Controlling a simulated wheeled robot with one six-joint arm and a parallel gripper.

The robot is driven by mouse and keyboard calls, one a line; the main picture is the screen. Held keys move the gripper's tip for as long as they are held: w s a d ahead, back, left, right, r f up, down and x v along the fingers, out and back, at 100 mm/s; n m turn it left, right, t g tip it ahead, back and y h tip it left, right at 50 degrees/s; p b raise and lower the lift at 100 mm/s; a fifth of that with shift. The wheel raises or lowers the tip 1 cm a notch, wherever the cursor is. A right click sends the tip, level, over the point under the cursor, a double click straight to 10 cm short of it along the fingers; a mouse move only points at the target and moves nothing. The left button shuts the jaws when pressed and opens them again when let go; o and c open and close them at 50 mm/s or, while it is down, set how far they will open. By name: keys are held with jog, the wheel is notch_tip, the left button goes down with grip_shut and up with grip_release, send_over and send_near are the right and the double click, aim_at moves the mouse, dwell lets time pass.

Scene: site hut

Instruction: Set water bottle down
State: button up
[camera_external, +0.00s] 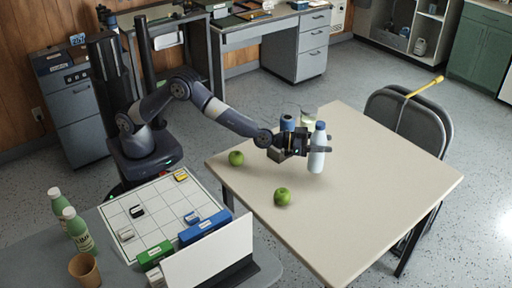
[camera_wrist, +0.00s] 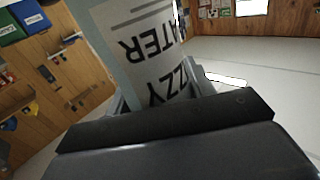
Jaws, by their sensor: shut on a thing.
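A white water bottle with a blue cap (camera_external: 317,150) is upright at the far left part of the beige table (camera_external: 380,190) in the external view. My gripper (camera_external: 318,148) is shut on its body from the left. In the wrist view the bottle's label (camera_wrist: 145,50), with the letters "ATER" and "ZZY", fills the space between the fingers. I cannot tell whether the bottle's base touches the tabletop or is a little above it.
A blue-topped container (camera_external: 287,123) and a clear jar (camera_external: 308,116) stand close behind my gripper. The table's right half is clear. Folding chairs (camera_external: 420,122) stand beyond it.

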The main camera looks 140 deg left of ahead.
jog(key=shift+f+b, duration=0.4)
jog(key=shift+f, duration=1.85)
jog(key=shift+f, duration=0.2)
jog(key=o, duration=1.4)
jog(key=shift+f, duration=0.1)
jog(key=shift+r, duration=0.2)
jog(key=v, duration=1.2)
jog(key=shift+b, duration=0.3)
